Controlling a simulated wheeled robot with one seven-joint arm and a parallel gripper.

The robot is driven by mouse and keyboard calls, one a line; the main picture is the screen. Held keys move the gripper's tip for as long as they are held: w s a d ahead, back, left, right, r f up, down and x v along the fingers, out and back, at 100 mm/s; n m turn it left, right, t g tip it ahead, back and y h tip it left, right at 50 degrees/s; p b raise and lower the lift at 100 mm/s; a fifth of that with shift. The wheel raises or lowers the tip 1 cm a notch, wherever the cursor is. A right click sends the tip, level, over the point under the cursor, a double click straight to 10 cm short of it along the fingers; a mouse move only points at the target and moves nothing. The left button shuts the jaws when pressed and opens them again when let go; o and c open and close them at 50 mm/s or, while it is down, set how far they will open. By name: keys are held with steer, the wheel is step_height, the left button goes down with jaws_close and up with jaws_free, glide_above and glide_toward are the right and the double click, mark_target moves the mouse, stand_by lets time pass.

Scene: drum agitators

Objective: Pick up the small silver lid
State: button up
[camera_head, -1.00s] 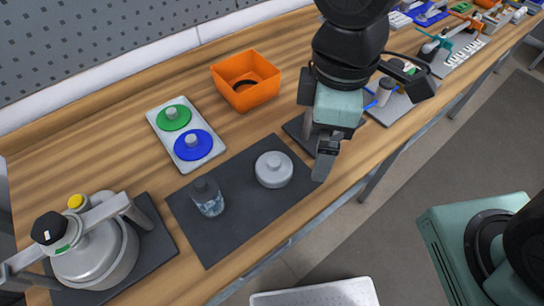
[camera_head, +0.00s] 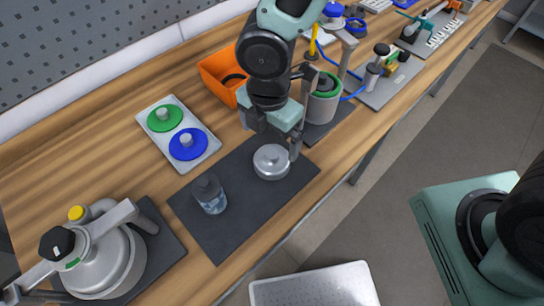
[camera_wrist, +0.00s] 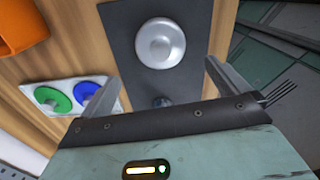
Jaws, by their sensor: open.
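The small silver lid (camera_head: 271,161) lies on the dark mat (camera_head: 232,222), with its round knob up. In the wrist view the lid (camera_wrist: 160,43) is beyond the fingertips, a little left of the middle between them. My gripper (camera_head: 272,140) is open and empty, above and beside the lid in the head view. Its two fingers also show in the wrist view (camera_wrist: 160,80), spread wide apart. In the head view the gripper partly covers the lid's far side. I cannot tell the exact height of the fingertips above it.
A clear bottle with a dark cap (camera_head: 209,194) stands on the same mat, left of the lid. A white tray (camera_head: 207,165) holds a green and a blue lid. An orange bin (camera_head: 212,71) and a green-rimmed drum (camera_head: 322,104) stand close behind my gripper.

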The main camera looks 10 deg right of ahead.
mark_target(272, 153)
steer(key=shift+w+d+f+p, duration=0.1)
steer(key=shift+f+p, duration=0.1)
steer(key=shift+f, duration=1.05)
steer(key=shift+s+d+f+p, duration=0.1)
steer(key=shift+f+p, duration=0.1)
steer(key=shift+f, duration=1.05)
steer(key=shift+w+d+f+p, duration=0.1)
steer(key=shift+f+p, duration=0.1)
steer(key=shift+f, duration=1.05)
steer(key=c, duration=1.4)
steer(key=shift+o, duration=0.2)
steer(key=shift+r, duration=0.1)
